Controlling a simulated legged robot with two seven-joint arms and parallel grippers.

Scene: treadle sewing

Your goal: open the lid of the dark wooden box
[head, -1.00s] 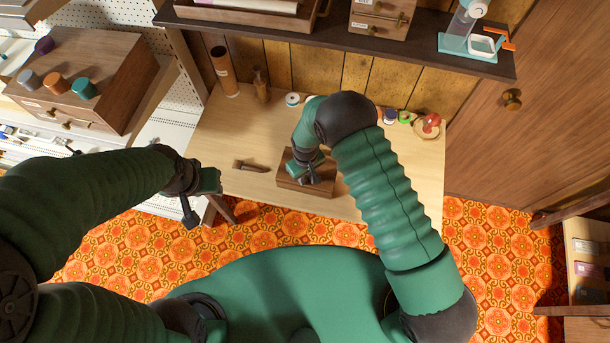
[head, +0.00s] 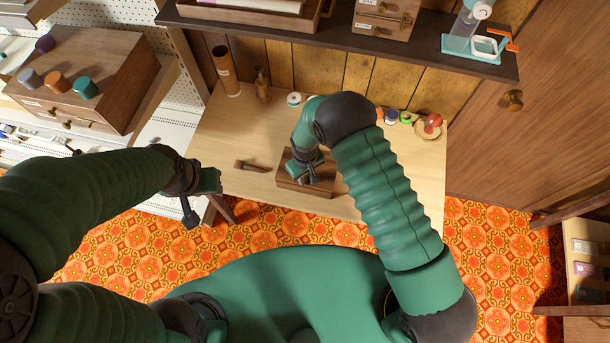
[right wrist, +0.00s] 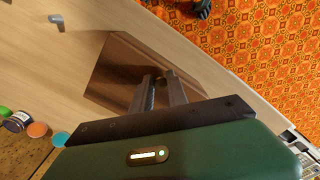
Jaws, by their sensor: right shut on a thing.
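The dark wooden box (head: 325,172) sits on the pale wooden table, near its front edge. My right gripper (head: 308,178) is over the box and hides part of its top. In the right wrist view the box (right wrist: 112,72) lies under my right gripper (right wrist: 160,92), whose two fingers are shut on a small part at the box's lid edge. A bit of brass colour shows at the fingertips. Whether the lid is slightly raised cannot be told. My left gripper (head: 200,200) hangs left of the table, away from the box; its jaw state is unclear.
A small brown wooden tool (head: 252,166) lies left of the box on the table (head: 235,130). Several thread spools (head: 391,117) and a red pincushion (head: 433,120) stand at the back right. A dark shelf (head: 340,40) overhangs the table's rear. The table's left front is mostly clear.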

